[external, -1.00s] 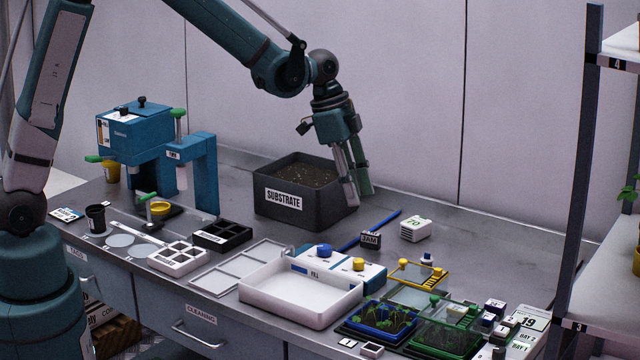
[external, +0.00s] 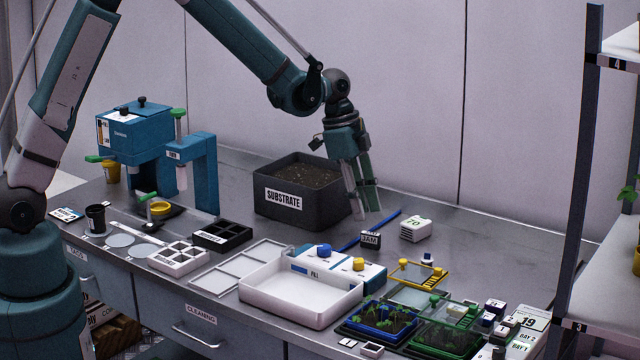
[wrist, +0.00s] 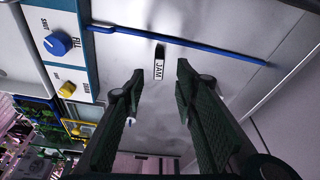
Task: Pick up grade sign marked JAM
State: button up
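The JAM grade sign (external: 370,239) is a small dark block with a white label reading JAM. It stands on the metal bench, right of the substrate box. In the wrist view the sign (wrist: 159,66) lies ahead of and between my fingertips, with bench showing around it. My gripper (external: 367,212) points down above the bench, just behind and above the sign, apart from it. In the wrist view my gripper (wrist: 160,75) has its two dark fingers spread with nothing between them.
A blue rod (external: 352,244) lies close beside the sign. The black substrate box (external: 270,208) is to the left, and the white and blue fill unit (external: 375,275) is in front.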

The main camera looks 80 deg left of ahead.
aim_at(371, 233)
jog(key=shift+x, duration=1.2)
jog(key=shift+x, duration=2.6)
jog(key=shift+w+d, duration=0.15)
jog(key=c, duration=0.9)
